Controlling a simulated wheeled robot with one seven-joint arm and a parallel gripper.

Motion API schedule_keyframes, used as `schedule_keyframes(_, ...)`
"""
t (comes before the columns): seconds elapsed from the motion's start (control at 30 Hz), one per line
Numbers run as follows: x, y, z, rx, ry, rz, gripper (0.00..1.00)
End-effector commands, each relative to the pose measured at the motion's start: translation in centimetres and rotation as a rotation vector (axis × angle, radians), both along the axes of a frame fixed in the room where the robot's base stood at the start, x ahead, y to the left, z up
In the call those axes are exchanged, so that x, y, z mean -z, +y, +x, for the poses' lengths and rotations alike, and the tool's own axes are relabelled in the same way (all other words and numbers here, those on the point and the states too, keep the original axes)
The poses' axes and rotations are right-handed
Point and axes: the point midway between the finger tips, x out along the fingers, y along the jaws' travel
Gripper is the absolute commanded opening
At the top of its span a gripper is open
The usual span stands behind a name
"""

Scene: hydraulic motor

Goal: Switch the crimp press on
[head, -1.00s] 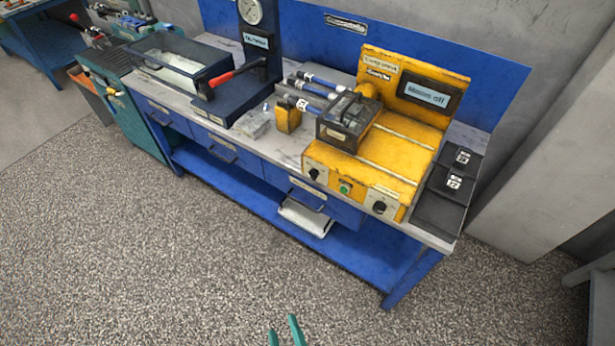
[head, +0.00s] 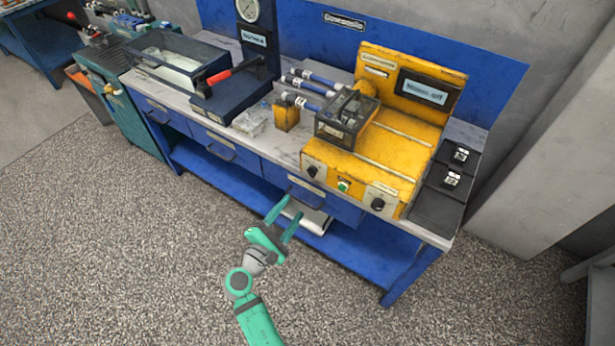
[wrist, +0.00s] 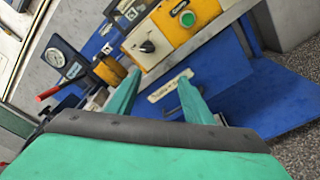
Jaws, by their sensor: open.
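The yellow crimp press (head: 375,160) stands on the bench, its display (head: 423,91) reading what looks like "Motor off". Its front panel has a left black knob (head: 312,171), a green button (head: 343,186) and a right black knob (head: 378,203). In the wrist view a black knob (wrist: 147,46) and the green button (wrist: 187,19) show beyond the fingers. My gripper (head: 283,222) is open and empty, in front of the bench drawers, below and left of the panel. Its two fingers also show in the wrist view (wrist: 158,98), apart from the panel.
The blue bench (head: 215,139) holds a red-handled device with a gauge (head: 250,10), hoses (head: 305,90), a small yellow block (head: 286,116) and a black tray (head: 424,212) at right. A white item (head: 308,215) lies on the lower shelf. Floor in front is clear.

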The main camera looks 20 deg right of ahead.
Motion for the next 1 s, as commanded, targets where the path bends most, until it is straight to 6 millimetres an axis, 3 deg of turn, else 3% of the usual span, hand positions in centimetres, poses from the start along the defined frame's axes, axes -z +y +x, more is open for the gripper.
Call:
schedule_keyframes(0.1,-2.2,0.0,1.2,0.050,0.005,-0.068,0.47)
schedule_keyframes(0.23,-3.2,-0.1,1.7,0.079,0.010,-0.100,0.47)
schedule_keyframes(0.37,-3.4,-0.9,2.4,0.083,0.012,-0.106,0.47)
schedule_keyframes(0.73,-3.3,-5.9,6.2,0.083,0.011,-0.103,0.47)
schedule_keyframes(1.0,-3.3,-8.2,8.0,0.081,0.011,-0.103,0.47)
